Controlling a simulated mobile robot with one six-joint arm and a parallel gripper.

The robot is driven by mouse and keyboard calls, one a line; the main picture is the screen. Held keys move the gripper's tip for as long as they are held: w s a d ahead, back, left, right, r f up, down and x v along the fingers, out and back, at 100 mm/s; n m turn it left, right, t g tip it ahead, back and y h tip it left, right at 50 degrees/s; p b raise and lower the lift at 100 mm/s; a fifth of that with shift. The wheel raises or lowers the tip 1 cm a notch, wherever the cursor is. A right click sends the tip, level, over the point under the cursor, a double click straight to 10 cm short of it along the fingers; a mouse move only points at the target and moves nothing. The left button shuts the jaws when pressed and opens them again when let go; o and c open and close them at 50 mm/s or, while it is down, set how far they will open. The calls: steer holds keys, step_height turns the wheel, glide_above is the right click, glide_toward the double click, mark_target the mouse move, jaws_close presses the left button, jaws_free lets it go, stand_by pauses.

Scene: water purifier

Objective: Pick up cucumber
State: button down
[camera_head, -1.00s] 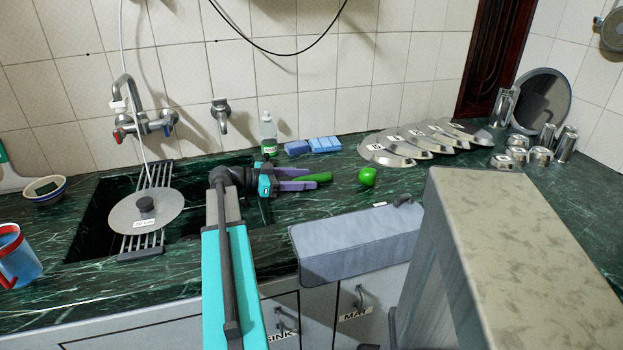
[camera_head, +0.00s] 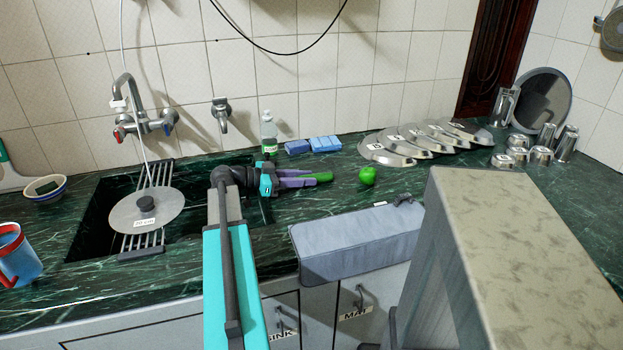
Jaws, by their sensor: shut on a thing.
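The cucumber (camera_head: 324,177) is green and long, and lies sideways just above or on the dark green counter. My gripper (camera_head: 306,179) reaches in from the left, with purple fingers on either side of the cucumber. The fingers are shut on it, and its right end sticks out past their tips. The rest of the cucumber is hidden between the fingers. I cannot tell whether it touches the counter.
A green round vegetable (camera_head: 368,176) sits just right of the cucumber. Blue sponges (camera_head: 325,144) and a bottle (camera_head: 269,136) stand behind. Metal lids (camera_head: 388,150) lie back right. A grey padded box (camera_head: 350,243) is at the front edge, the sink left.

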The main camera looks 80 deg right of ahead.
steer(key=shift+r, duration=0.15)
steer(key=shift+r, duration=4.9)
